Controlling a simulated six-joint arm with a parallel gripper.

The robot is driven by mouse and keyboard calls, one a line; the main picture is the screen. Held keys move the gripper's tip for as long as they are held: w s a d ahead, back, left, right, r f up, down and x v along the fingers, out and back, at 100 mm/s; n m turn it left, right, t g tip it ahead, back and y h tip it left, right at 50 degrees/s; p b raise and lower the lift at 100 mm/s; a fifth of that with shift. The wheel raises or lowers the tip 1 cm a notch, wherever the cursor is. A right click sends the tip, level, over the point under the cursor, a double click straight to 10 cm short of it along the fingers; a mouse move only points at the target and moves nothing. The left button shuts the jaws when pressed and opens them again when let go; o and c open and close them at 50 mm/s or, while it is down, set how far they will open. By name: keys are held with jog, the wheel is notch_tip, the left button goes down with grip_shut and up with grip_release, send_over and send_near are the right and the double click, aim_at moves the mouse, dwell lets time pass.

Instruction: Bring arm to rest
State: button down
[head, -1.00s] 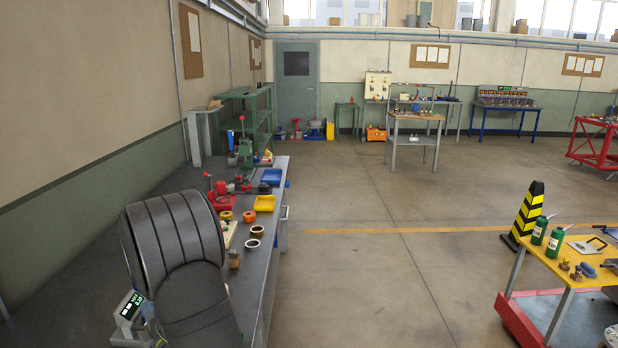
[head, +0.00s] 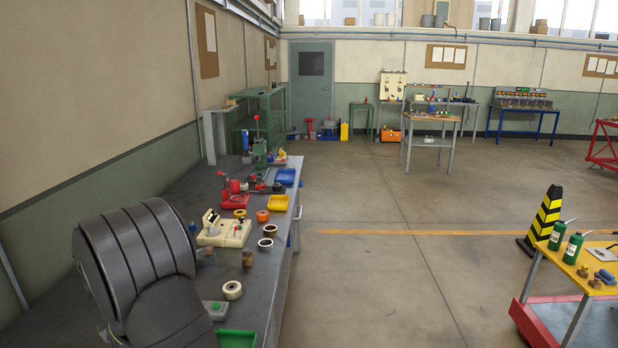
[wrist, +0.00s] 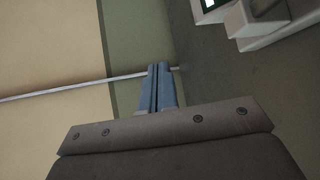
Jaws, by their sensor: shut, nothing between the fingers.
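My gripper (wrist: 160,88) shows in the wrist view, with its two blue-grey fingers shut against each other and nothing between them. Beyond the fingers are the beige and green wall and a thin pale pipe or rail (wrist: 80,87). In the head view, dark ribbed links of my arm fill the lower left, over the near end of the grey workbench (head: 262,300). My gripper is hidden in the head view.
A yellow-topped cart (head: 590,275) and a striped cone (head: 543,220) stand right. The middle floor is clear.

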jog(key=shift+s+a+f, duration=0.2)
jog(key=shift+s+a, duration=0.15)
jog(key=shift+a, duration=0.2)
jog(key=shift+s+a+f, duration=0.15)
jog(key=shift+s+a, duration=0.15)
jog(key=shift+a, duration=0.25)
